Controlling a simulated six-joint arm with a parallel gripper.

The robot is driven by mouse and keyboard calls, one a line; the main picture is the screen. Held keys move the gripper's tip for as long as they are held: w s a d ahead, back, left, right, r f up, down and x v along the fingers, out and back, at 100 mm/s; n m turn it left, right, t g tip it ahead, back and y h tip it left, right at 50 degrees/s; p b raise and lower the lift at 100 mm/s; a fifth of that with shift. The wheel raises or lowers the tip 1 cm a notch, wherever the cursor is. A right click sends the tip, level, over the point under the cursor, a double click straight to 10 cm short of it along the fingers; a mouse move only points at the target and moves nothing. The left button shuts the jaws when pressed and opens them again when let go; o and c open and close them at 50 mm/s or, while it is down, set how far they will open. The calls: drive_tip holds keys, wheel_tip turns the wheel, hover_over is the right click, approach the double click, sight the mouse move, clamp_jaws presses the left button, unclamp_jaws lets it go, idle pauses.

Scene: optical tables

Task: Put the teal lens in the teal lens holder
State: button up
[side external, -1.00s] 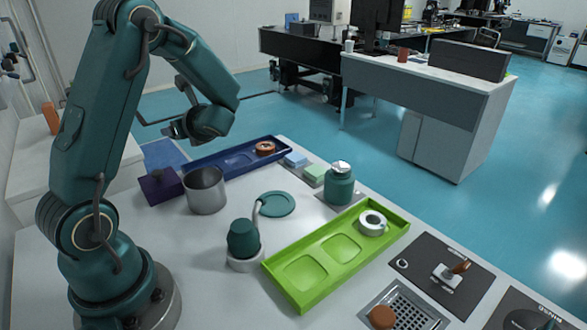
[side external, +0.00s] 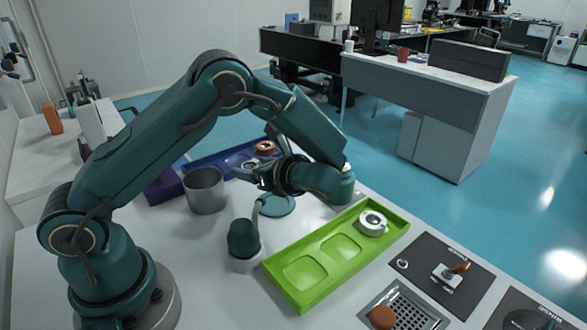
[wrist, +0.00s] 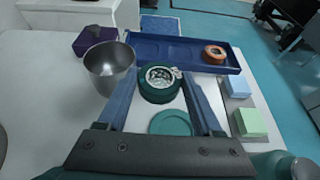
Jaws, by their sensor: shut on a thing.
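My gripper (wrist: 158,78) is shut on a teal ring with a clear, shiny centre, the teal lens (wrist: 159,83). It holds the lens between its two fingertips above the table. A teal rounded piece on a pale base (side external: 243,238) stands nearer the camera. I cannot tell which teal piece is the lens holder.
A metal cup (side external: 204,190) and purple box (wrist: 94,40) stand left. A blue tray (wrist: 150,50) with an orange ring (wrist: 214,54) lies behind. A green tray (side external: 310,262) holds a white ring (side external: 372,222).

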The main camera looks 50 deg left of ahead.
sight(279, 207)
drive_tip(key=w+d+f, duration=0.1)
drive_tip(key=d, duration=0.1)
drive_tip(key=w+d+f, duration=0.1)
drive_tip(key=w+f, duration=0.1)
drive_tip(key=shift+w+d, duration=0.2)
drive_tip(key=shift+d, duration=0.2)
drive_tip(key=shift+f, duration=2.05)
drive_tip(key=shift+f, duration=0.15)
drive_tip(key=o, duration=1.4)
